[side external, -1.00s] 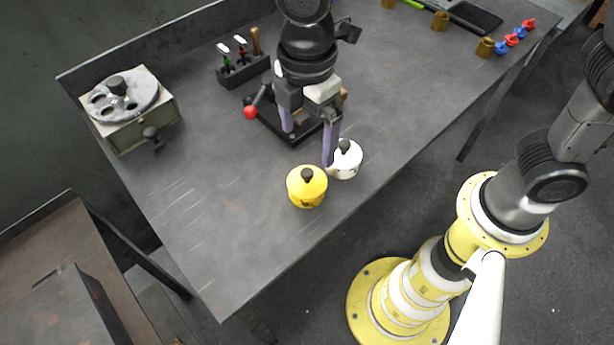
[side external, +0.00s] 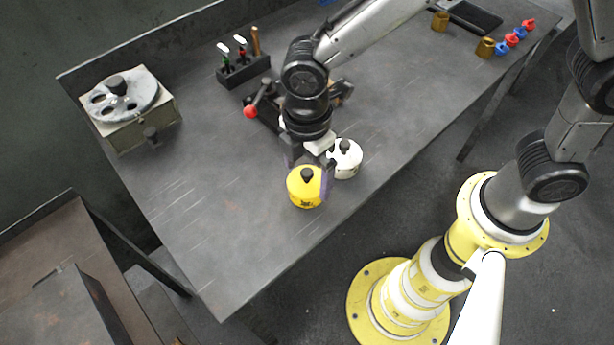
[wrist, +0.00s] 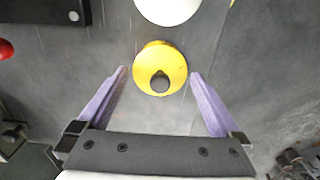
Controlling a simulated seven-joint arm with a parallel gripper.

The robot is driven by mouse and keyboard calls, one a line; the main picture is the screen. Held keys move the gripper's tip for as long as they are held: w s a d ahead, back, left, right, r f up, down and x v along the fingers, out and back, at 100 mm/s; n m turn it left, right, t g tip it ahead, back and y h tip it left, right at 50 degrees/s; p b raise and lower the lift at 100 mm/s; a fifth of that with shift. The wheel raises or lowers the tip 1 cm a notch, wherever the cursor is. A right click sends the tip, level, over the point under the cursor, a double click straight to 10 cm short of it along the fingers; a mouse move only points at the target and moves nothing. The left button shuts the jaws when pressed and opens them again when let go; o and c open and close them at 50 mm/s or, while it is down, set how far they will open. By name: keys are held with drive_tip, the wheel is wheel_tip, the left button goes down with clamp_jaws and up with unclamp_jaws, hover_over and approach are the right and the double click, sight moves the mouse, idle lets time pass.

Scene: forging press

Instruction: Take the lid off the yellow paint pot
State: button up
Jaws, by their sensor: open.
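The yellow paint pot (side external: 306,195) stands upright on the bench, its yellow lid on top with a dark knob (side external: 307,175). In the wrist view the yellow lid (wrist: 151,62) and its knob (wrist: 159,83) lie between and slightly ahead of my finger tips. My gripper (wrist: 160,74) is open, pointing down, with purple fingers on either side of the lid and gaps to both. In the side view my gripper (side external: 308,172) is low behind the pot; one purple finger shows at the pot's right edge. The other finger is mostly hidden.
A white pot (side external: 346,160) with a dark knob stands close beside the yellow one. A red-knobbed fixture (side external: 251,111), a tool rack (side external: 243,70) and a box with a round turret (side external: 133,110) are farther back. The bench left of the pots is clear.

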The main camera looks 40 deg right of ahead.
drive_tip(key=c, duration=1.2)
